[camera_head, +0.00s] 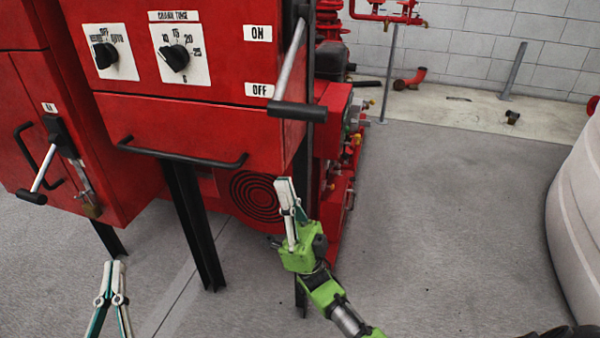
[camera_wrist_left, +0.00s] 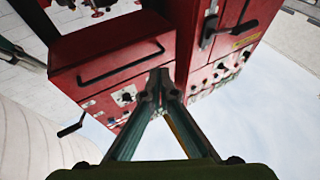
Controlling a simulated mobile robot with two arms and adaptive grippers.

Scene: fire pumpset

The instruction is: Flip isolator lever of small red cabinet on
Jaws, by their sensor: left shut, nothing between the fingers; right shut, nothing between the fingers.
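Two red cabinets show. The nearer one (camera_head: 200,125) has a lever (camera_head: 290,60) on its right side, a silver rod with a black grip (camera_head: 298,111), slanting down beside the OFF label (camera_head: 259,90). The ON label (camera_head: 258,33) is above it. The left cabinet (camera_head: 120,180) has its own lever (camera_head: 45,168), pointing down-left with a black grip. My left gripper (camera_head: 115,265) is shut and empty, low in front of the cabinets. In the left wrist view its fingertips (camera_wrist_left: 160,78) overlap the nearer cabinet. My right gripper (camera_head: 284,181) is shut and empty, below the nearer cabinet's lever grip, apart from it.
Black bar handles (camera_head: 180,156) stick out from the cabinet fronts. Dark legs (camera_head: 195,220) stand under the nearer cabinet. Red pump parts (camera_head: 345,150) are behind it. A white rounded tank (camera_head: 580,220) stands at the right. The grey floor (camera_head: 460,210) between is clear.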

